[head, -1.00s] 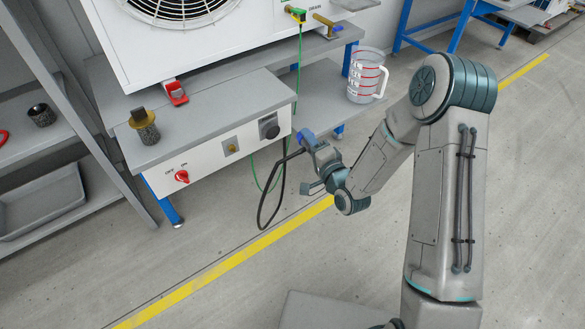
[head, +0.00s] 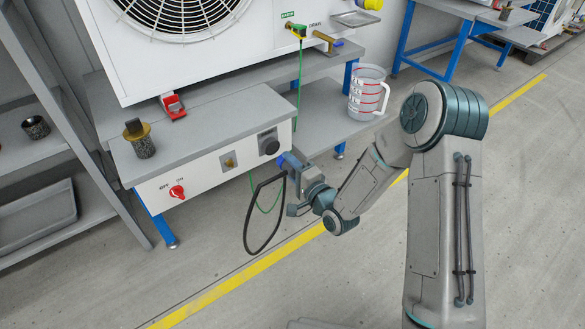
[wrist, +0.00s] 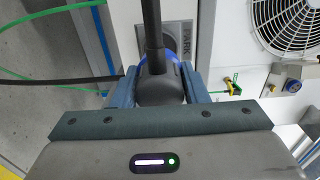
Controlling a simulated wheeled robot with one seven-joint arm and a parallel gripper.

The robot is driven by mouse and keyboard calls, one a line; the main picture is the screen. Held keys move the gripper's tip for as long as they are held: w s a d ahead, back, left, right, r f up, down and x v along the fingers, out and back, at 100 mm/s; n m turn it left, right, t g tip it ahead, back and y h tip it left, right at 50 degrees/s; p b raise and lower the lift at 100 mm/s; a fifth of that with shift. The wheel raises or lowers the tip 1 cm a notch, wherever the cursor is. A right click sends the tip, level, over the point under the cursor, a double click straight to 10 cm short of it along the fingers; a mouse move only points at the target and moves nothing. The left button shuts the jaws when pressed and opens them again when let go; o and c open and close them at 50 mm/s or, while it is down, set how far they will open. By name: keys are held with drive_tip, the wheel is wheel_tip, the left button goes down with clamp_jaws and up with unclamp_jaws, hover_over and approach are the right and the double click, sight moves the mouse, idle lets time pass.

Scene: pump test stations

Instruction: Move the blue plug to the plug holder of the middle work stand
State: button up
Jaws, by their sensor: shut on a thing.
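The blue plug (head: 287,161) is in my gripper (head: 297,170), just right of and below the black round holder (head: 269,144) on the white front panel. In the wrist view the plug's dark body (wrist: 158,86) sits between the two fingers, with its blue front (wrist: 150,61) pointing at a grey plate marked PARK (wrist: 188,40). A black cable (head: 258,240) hangs from the plug in a loop. My gripper (wrist: 160,85) is shut on the plug. The plug appears outside the holder; whether its tip touches is hidden.
A measuring jug (head: 366,92) stands on the lower shelf to the right. A green cable (head: 299,80) hangs nearby. The floor in front is clear.

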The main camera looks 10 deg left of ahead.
sight(281, 157)
drive_tip(key=shift+x, duration=2.3)
drive_tip(key=shift+b, duration=0.3)
idle(0.4)
drive_tip(key=shift+w+a, duration=0.35)
idle(0.5)
drive_tip(key=o, duration=1.4)
drive_tip(key=shift+d, duration=0.1)
drive_tip(key=p+v, duration=0.3)
drive_tip(key=v, duration=1)
drive_tip(key=shift+s+d, duration=0.2)
drive_tip(key=shift+s, duration=0.05)
drive_tip(key=shift+r, duration=0.1)
